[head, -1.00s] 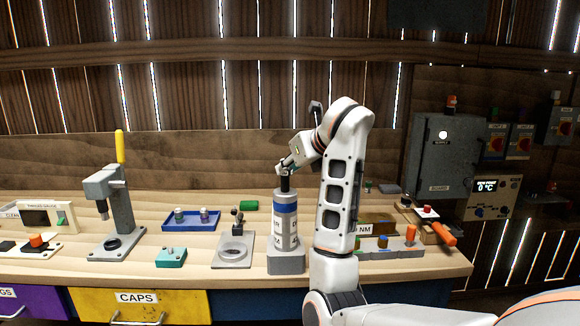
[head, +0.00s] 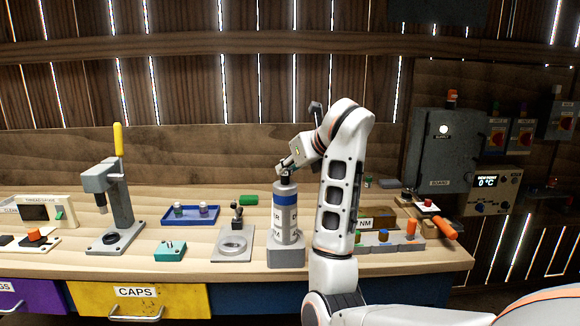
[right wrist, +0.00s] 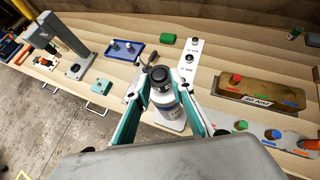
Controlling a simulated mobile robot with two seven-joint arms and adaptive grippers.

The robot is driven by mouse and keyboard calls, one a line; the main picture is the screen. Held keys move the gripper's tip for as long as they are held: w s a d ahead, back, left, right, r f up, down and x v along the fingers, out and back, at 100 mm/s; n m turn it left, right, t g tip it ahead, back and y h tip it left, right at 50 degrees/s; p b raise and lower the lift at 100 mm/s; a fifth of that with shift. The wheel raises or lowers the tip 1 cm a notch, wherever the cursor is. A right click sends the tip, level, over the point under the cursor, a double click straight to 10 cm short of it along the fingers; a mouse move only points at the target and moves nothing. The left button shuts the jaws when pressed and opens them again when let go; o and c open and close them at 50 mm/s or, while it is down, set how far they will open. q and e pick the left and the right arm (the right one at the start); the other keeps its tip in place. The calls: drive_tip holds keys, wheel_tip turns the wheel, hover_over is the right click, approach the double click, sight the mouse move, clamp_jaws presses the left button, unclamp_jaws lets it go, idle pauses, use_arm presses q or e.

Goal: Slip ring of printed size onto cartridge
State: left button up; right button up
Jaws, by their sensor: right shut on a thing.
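The cartridge (head: 285,218) is a pale upright cylinder with a blue band and printed label over a grey square block (head: 286,256). In the head view I read only parts of its print, such as "ER". My right gripper (head: 286,174) is at its top, shut on its dark upper part. In the right wrist view the cartridge (right wrist: 166,101) stands between the teal fingers of my right gripper (right wrist: 162,88), black end towards the camera. A white strip (right wrist: 195,50) with dark round pieces lies beyond it; its small print is unclear. My left gripper is not in view.
Left of the cartridge are a grey plate with a round opening (head: 233,245), a teal block (head: 170,250), a blue tray (head: 190,223) and a yellow-handled press (head: 118,200). Right of it are coloured pegs (head: 410,229) and a brown "NM" box (head: 378,221).

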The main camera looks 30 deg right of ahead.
drive_tip(key=shift+f+b, duration=0.75)
drive_tip(key=shift+f, duration=0.55)
drive_tip(key=o, duration=0.9)
drive_tip(key=shift+c, duration=0.2)
drive_tip(key=v, duration=1.2)
